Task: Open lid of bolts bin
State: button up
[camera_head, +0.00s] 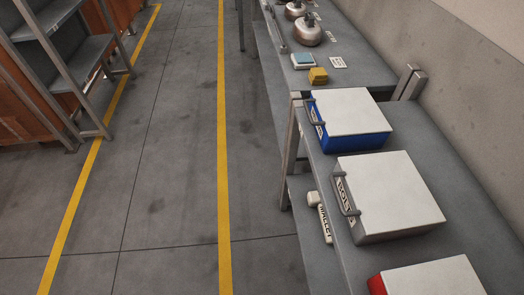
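The bolts bin (400,231) is a grey box on the near bench, with a label on its left side that seems to read BOLTS. Its flat white lid (388,188) lies shut on top. A grey handle (346,197) sticks out on the left side, beside the label. The inside of the bin is hidden by the lid. My gripper is not in view.
A blue bin (359,142) with a white lid stands behind the bolts bin, and a red bin (376,285) in front. A mallet (320,215) lies on the lower shelf. The floor (170,180) left of the bench (465,215) is clear.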

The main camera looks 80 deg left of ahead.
aim_at(389, 194)
jog(key=u, duration=1.15)
jog(key=k+l+u, duration=0.15)
jog(key=l+u, duration=0.3)
jog(key=k+l+u, duration=0.15)
jog(key=l+u, duration=0.15)
jog(key=u, duration=0.15)
